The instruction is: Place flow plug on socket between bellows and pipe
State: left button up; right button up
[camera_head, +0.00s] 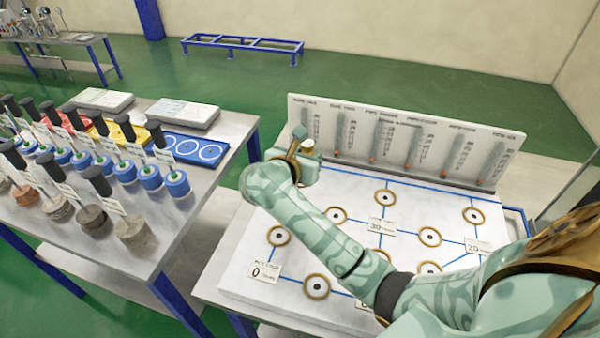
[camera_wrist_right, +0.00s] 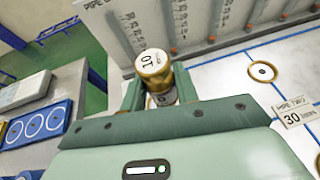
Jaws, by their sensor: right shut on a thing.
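My right gripper (camera_head: 306,160) is above the far left part of a white board (camera_head: 240,283). In the right wrist view its jaws (camera_wrist_right: 158,90) are shut on a brass flow plug (camera_wrist_right: 153,62) with a white top marked 10. The plug's lower part is partly hidden by the gripper. The board has several brass-ringed sockets, such as the left socket (camera_head: 278,235), the far middle socket (camera_head: 385,197) and the front socket (camera_head: 317,286), joined by blue lines. My right forearm hides part of the board. I cannot tell which socket lies between bellows and pipe. My left gripper is not in view.
A gauge panel (camera_head: 400,140) stands along the board's back edge. Small signs, such as the 30 sign (camera_head: 382,226) and the 0 sign (camera_head: 264,271), stand on the board. A left table (camera_head: 185,215) holds several black-handled items, blue cylinders and a blue tray (camera_head: 190,148).

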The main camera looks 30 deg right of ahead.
jog(key=f, duration=0.1)
jog(key=w+f, duration=0.1)
jog(key=w+f+b, duration=0.1)
jog(key=shift+w+d+f, duration=0.1)
jog(key=shift+w+d, duration=0.15)
jog(key=shift+d, duration=0.05)
jog(key=shift+w+d+f, duration=0.1)
jog(key=shift+w+f, duration=0.35)
jog(key=shift+f, duration=0.15)
jog(key=shift+f+b, duration=0.45)
jog(key=shift+f, duration=1.05)
jog(key=shift+f, duration=0.15)
jog(key=o, duration=1.1)
